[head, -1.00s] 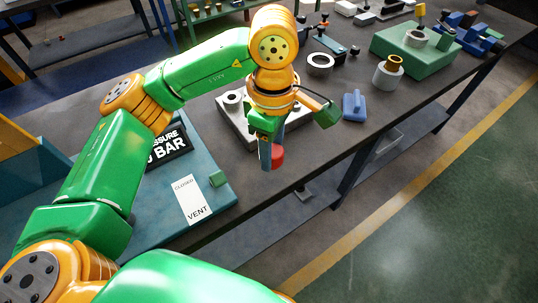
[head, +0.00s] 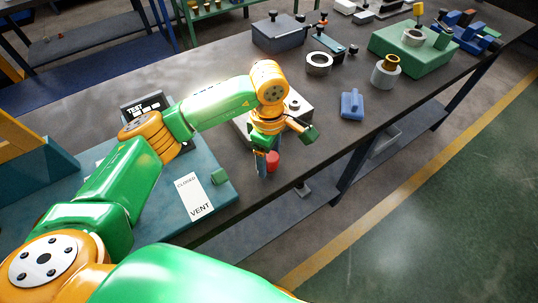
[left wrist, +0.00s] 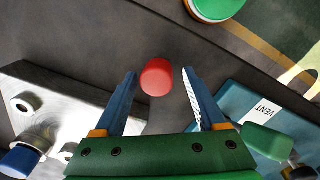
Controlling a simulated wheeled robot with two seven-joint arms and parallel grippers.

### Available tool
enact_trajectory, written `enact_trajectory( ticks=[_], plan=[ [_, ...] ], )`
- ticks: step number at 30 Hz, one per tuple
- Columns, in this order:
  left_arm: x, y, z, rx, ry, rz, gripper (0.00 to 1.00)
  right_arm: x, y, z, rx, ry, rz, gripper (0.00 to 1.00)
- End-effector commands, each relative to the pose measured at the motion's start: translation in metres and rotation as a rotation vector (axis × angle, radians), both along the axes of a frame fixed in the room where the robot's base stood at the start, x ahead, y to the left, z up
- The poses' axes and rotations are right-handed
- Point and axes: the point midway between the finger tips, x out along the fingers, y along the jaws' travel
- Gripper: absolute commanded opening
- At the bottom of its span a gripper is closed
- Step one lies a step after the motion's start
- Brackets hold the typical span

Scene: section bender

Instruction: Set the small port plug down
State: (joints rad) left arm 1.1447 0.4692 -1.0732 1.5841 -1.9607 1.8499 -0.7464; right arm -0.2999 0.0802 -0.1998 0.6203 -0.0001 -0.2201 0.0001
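The red plug (head: 272,161), which I take to be the small port plug, is at the bench top near its front edge. It also shows in the left wrist view (left wrist: 157,77), between the fingertips, with a gap on each side. My left gripper (head: 266,162) points down over the plug. Its blue fingers (left wrist: 160,95) are apart and do not appear to touch the plug. The plug's base is hard to see, so its contact with the bench is not fully clear. My right gripper is not in view.
A grey metal block (left wrist: 70,110) with fittings stands beside the gripper. The teal board with the VENT label (head: 194,193) lies to the left. A blue part (head: 352,105) and a grey ring (head: 319,63) lie to the right. Bare bench (head: 320,135) is between.

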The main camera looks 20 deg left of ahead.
Motion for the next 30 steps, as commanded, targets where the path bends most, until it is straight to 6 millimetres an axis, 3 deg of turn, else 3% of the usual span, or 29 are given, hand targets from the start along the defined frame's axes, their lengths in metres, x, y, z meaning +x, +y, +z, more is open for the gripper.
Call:
enact_trajectory(
  ticks=[11, 17, 22, 25, 30],
  plan=[
    [0.001, 0.0, 0.009, 0.0, -0.003, 0.0, 0.73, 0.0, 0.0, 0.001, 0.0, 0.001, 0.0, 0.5],
    [0.001, 0.0, 0.054, 0.0, -0.008, -0.001, 0.73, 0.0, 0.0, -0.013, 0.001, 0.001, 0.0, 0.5],
    [0.001, 0.0, 0.102, 0.001, -0.006, 0.002, 0.73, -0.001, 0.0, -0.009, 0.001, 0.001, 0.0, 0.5],
    [0.001, 0.0, 0.117, 0.001, -0.003, 0.001, 0.73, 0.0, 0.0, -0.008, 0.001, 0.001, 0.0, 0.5],
    [0.0, 0.0, 0.124, 0.0, 0.0, 0.001, 0.73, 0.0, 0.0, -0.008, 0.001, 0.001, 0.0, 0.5]
  ],
)
